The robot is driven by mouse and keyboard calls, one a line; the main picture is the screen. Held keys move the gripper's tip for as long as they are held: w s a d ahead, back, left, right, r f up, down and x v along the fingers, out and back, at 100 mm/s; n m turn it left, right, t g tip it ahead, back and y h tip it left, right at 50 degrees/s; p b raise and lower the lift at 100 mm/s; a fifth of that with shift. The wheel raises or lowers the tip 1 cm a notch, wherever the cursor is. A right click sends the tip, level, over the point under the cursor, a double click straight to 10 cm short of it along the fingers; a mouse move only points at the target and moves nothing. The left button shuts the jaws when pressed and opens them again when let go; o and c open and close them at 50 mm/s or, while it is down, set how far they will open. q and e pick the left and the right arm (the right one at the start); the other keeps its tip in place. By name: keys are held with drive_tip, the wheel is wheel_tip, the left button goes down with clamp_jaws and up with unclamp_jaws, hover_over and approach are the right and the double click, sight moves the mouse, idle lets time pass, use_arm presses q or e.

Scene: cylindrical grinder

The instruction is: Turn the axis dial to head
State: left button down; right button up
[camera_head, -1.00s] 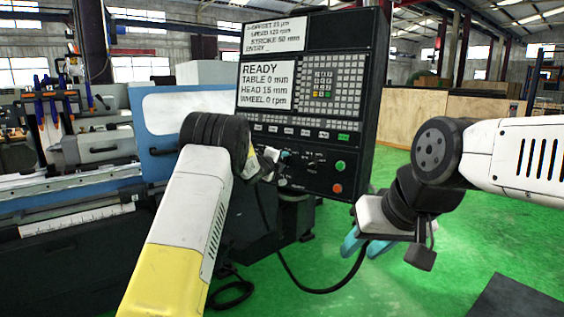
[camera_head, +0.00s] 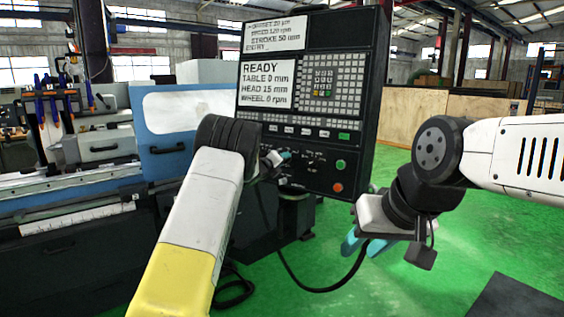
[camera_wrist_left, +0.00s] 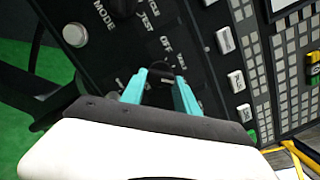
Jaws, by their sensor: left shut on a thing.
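The black control panel (camera_head: 300,90) fills the middle of the head view. In the left wrist view, my left gripper (camera_wrist_left: 163,76) has its teal fingers on either side of a small dark dial (camera_wrist_left: 165,72) and is shut on it. A label reading OFF is beside the dial; its pointer and other labels are hard to read. In the head view the left gripper (camera_head: 284,155) is at the panel's lower left, partly hidden by my wrist. My right gripper (camera_head: 364,246) hangs right of the panel, empty, its teal fingers apart.
The panel screen (camera_head: 267,82) reads READY, TABLE 0 mm, HEAD 15 mm, WHEEL 0 rpm. A green button (camera_head: 342,164) and red button (camera_head: 337,187) are at its lower right. The blue and grey grinder (camera_head: 185,125) stands left. Green floor is free at right.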

use_arm(q)
drive_tip(key=shift+f, duration=0.1)
drive_tip(key=c, duration=0.9)
unclamp_jaws()
drive_tip(key=shift+s, duration=0.15)
drive_tip(key=v, duration=0.7)
drive_tip(key=shift+s+a, duration=0.2)
drive_tip(key=shift+s, duration=0.05)
